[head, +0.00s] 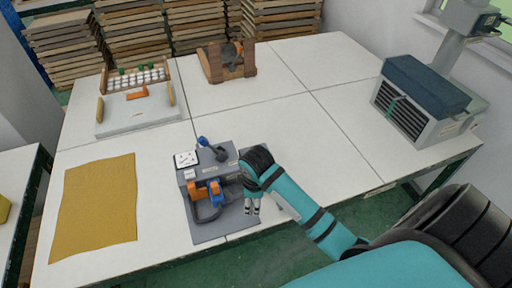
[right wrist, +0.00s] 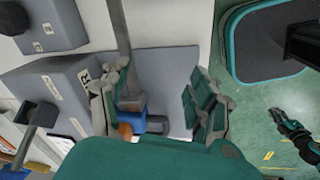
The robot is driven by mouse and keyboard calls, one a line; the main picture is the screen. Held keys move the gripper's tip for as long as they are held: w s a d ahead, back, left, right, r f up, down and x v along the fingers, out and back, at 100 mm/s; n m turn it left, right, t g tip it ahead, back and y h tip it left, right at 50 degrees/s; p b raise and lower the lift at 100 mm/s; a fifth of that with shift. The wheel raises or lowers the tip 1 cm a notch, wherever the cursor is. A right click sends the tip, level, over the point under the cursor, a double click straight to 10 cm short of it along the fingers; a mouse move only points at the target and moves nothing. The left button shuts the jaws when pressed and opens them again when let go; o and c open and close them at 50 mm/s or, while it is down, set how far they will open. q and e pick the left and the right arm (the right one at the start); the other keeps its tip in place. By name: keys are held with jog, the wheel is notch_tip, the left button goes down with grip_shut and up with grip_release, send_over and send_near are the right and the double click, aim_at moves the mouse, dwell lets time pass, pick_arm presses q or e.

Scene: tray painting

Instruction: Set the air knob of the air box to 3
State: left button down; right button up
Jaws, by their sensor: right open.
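A grey box unit (head: 224,164) stands near the table's front edge, with a white marked plate (head: 186,159), a blue knob-like part (head: 203,141) and a black lever-like part (head: 220,153) on top. It looks like the air box, but I cannot read any setting or tell which part is the air knob. My right gripper (head: 253,206) is open, pointing down beside the unit's right side. In the right wrist view its fingers (right wrist: 162,105) are apart, with an orange-and-blue tool (right wrist: 153,123) visible between and beyond them. My left gripper (right wrist: 290,128) appears small over the floor, its jaws unclear.
The orange-and-blue tool (head: 213,190) with a dark hose rests at the unit's front. A yellow cloth (head: 95,208) lies at left. A tray with small white pieces (head: 137,78), a wooden rack (head: 227,62) and a vented box (head: 402,118) stand farther off. The middle table is clear.

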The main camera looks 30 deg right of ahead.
jog(key=w+d+r+n+g, duration=0.1)
jog(key=w+d+r+n, duration=0.3)
jog(key=w+d+r, duration=0.3)
jog(key=w+d+r+n+g, duration=0.1)
jog(key=w+d+r+n, duration=0.2)
jog(key=w+d+r, duration=0.5)
jog(key=f, duration=0.2)
jog(key=w+a+f+p, duration=0.1)
jog(key=f, duration=0.2)
jog(key=a+f, duration=0.1)
jog(key=f, duration=0.1)
jog(key=shift+w+a+f, duration=0.25)
jog(key=shift+w+f, duration=0.05)
jog(key=shift+w, duration=0.1)
notch_tip(320, 180, down, 8)
jog(key=shift+w+f, duration=0.1)
jog(key=shift+f, duration=0.1)
jog(key=c, duration=1.1)
jog(key=shift+c, duration=0.2)
